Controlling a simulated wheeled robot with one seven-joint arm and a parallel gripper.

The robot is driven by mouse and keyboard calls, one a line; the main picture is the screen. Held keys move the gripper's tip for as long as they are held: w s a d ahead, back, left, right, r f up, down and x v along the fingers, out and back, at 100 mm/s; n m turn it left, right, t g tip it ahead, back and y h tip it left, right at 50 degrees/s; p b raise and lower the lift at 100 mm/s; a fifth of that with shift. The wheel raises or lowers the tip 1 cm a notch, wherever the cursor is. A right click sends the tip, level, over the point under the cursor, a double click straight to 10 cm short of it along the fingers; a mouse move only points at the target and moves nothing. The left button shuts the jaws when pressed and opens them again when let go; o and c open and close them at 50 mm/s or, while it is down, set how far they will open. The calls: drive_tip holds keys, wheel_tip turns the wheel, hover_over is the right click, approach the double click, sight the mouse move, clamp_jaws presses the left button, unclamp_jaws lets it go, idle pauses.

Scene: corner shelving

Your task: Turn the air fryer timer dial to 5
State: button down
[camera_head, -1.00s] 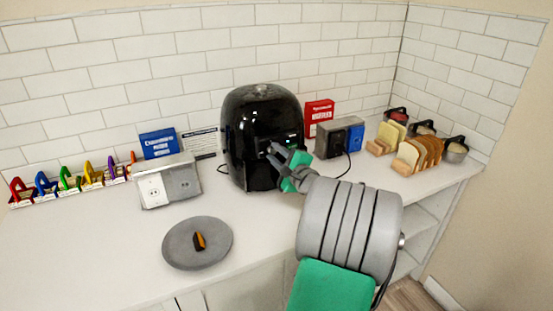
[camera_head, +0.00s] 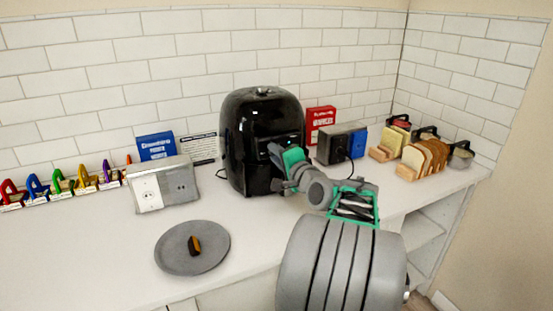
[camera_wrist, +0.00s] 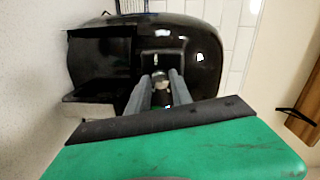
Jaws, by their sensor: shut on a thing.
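The black air fryer (camera_head: 258,135) stands upright against the tiled wall, in the middle of the head view. It also fills much of the wrist view (camera_wrist: 195,45), turned on its side. My gripper (camera_head: 274,152) is at the upper front of the fryer, where the controls are. In the wrist view my gripper's two grey fingers (camera_wrist: 162,88) are closed around a small round timer dial (camera_wrist: 160,78) on the fryer's front. The dial's numbers and pointer cannot be read. In the head view the dial is hidden behind the fingers.
A grey plate (camera_head: 168,262) with a small dark and orange item (camera_head: 194,245) lies at the front left. Bread slices (camera_head: 425,157) stand further right. The counter before the fryer is clear.

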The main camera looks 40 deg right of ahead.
idle(0.4)
drive_tip(key=c, duration=1.1)
unclamp_jaws()
drive_tip(key=shift+c, duration=0.2)
drive_tip(key=b+v, duration=0.1)
drive_tip(key=v, duration=0.6)
drive_tip(key=shift+s, duration=0.4)
drive_tip(key=shift+a, duration=0.15)
